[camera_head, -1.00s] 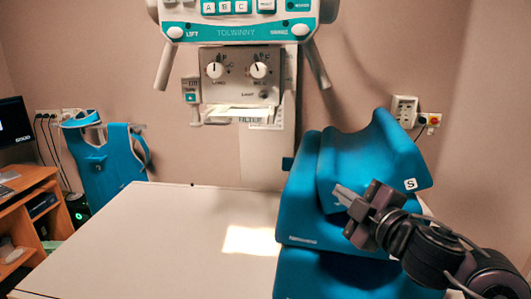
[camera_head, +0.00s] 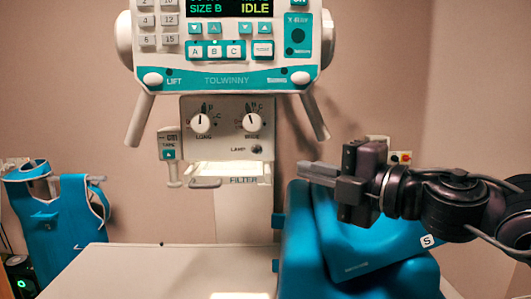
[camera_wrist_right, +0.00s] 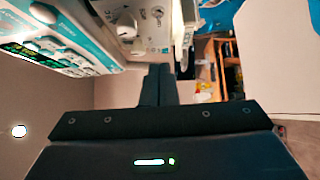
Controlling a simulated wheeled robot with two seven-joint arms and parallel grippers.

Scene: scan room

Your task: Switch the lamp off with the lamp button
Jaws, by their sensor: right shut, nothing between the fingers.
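The lamp button (camera_head: 256,148) is a small dark round button beside the LAMP label, on the pale collimator panel (camera_head: 188,150) under the two knobs. My right gripper (camera_head: 302,172) is shut and empty. In the head view its fingertips point left, a little right of and below the button, with a visible gap to the panel. In the right wrist view the shut fingers (camera_wrist_right: 158,75) point towards the panel and its knobs; I cannot make out the button there. A bright light patch (camera_head: 240,296) shows on the table at the bottom edge. My left gripper is out of view.
The control console (camera_head: 228,60) with its display reading IDLE hangs above the panel, with handles (camera_head: 314,117) at both sides. A filter tray (camera_head: 230,170) juts out below the knobs. Blue foam cushions (camera_head: 375,250) lie under my right arm. The white table (camera_head: 120,275) is bare at left.

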